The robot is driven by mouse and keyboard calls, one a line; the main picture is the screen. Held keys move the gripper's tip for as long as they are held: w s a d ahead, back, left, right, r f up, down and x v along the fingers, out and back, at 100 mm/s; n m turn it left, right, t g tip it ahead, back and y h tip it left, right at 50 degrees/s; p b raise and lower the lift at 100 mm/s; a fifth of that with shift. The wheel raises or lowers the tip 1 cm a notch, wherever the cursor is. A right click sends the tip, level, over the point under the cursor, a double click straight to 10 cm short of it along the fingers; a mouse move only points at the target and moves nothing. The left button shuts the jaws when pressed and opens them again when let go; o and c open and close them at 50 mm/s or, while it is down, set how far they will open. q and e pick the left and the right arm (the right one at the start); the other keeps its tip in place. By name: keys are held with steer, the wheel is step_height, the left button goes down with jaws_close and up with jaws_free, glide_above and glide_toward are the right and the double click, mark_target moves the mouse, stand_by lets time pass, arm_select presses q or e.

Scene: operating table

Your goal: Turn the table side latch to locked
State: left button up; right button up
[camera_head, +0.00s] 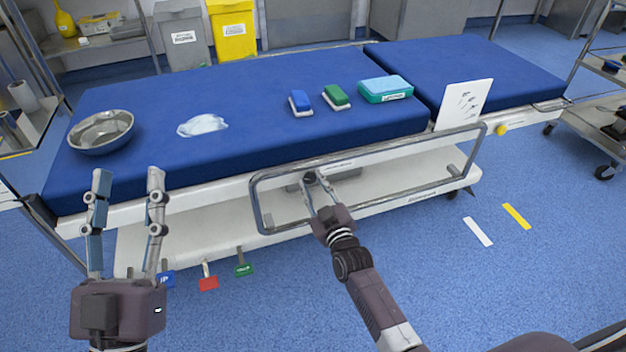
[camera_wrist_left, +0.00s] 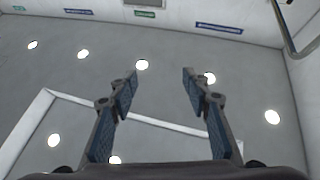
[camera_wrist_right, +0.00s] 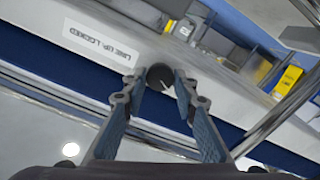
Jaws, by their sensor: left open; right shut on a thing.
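The side latch is a round black knob (camera_wrist_right: 160,74) with a pale pointer line, on the pale side rail of the operating table (camera_head: 225,190). A white label (camera_wrist_right: 100,42) with the word LOCKED sits beside it in the right wrist view. My right gripper (camera_head: 312,184) reaches inside the metal side frame and is shut on the knob, with one finger on each side. The knob is partly hidden by the fingers in the head view. My left gripper (camera_head: 128,182) is open and empty, raised in front of the table's left part.
A metal side guard frame (camera_head: 385,147) surrounds my right gripper. A steel bowl (camera_head: 101,131), a white cloth (camera_head: 202,125), blue and green blocks and a teal box (camera_head: 385,90) lie on the blue mattress. Coloured tags (camera_head: 208,283) hang below. The floor at right is mostly clear.

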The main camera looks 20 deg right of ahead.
steer(key=m+p, duration=0.1)
steer(key=m, duration=0.2)
steer(key=shift+r+p, duration=0.1)
steer(key=shift+p, duration=0.2)
steer(key=m+p, duration=0.1)
steer(key=m, duration=0.3)
steer(key=shift+m, duration=1.6)
arm_select(q)
step_height(320, 180, down, 17)
steer(key=w+a+g+y, duration=0.1)
steer(key=w+g+y, duration=0.1)
steer(key=g, duration=0.6)
steer(key=shift+a+g+y, duration=0.3)
steer(key=shift+g+y, duration=0.1)
steer(key=shift+y, duration=0.2)
arm_select(e)
steer(key=shift+m, duration=1.1)
arm_select(q)
steer(key=shift+w, duration=0.1)
arm_select(e)
steer(key=o, duration=1.2)
steer(key=shift+c, duration=0.2)
arm_select(q)
steer(key=shift+f, duration=0.1)
arm_select(e)
steer(key=s, duration=1.2)
steer(key=shift+d, duration=0.25)
